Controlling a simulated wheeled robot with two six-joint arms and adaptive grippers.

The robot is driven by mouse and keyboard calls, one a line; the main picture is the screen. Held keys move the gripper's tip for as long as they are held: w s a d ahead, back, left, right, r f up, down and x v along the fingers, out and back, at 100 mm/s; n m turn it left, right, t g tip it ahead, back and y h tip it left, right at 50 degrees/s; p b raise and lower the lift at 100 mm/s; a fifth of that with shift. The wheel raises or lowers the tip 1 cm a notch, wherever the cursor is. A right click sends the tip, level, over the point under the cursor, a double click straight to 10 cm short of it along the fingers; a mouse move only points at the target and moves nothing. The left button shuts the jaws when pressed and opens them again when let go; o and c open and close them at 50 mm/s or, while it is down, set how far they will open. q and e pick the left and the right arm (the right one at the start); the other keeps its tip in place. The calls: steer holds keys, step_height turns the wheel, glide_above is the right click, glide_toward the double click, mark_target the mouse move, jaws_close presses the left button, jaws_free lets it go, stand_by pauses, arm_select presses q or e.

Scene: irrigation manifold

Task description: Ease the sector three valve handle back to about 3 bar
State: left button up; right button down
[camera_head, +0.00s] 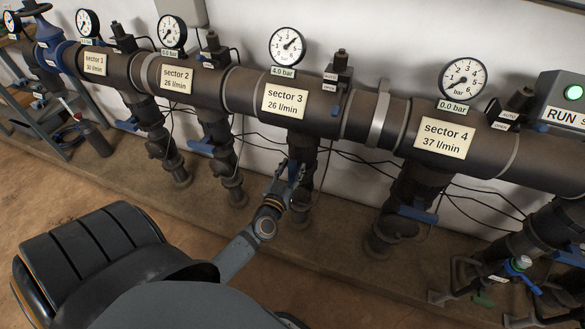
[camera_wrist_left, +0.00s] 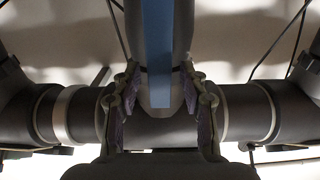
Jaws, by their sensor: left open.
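The sector 3 valve (camera_head: 303,150) hangs below the big dark pipe, under the label reading "sector 3, 26 l/min" (camera_head: 285,100). Its gauge (camera_head: 287,46) has a plate reading 4.0 bar (camera_head: 283,71). My left gripper (camera_head: 291,174) is at this valve and hides most of its handle in the head view. In the left wrist view the blue handle (camera_wrist_left: 157,50) runs down between the two fingers of my left gripper (camera_wrist_left: 160,88). The fingers are open, with a gap on each side of the handle. My right gripper is not in view.
Sector 2's blue handle (camera_head: 201,147) and sector 4's blue handle (camera_head: 417,214) sit on either side. Thin black cables hang along the wall behind the valves. A control box (camera_head: 565,100) with a lit green button is at right. Open floor lies in front.

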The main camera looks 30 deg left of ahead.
arm_select(q)
steer(key=shift+w, duration=0.25)
steer(key=shift+c, duration=0.5)
jaws_close()
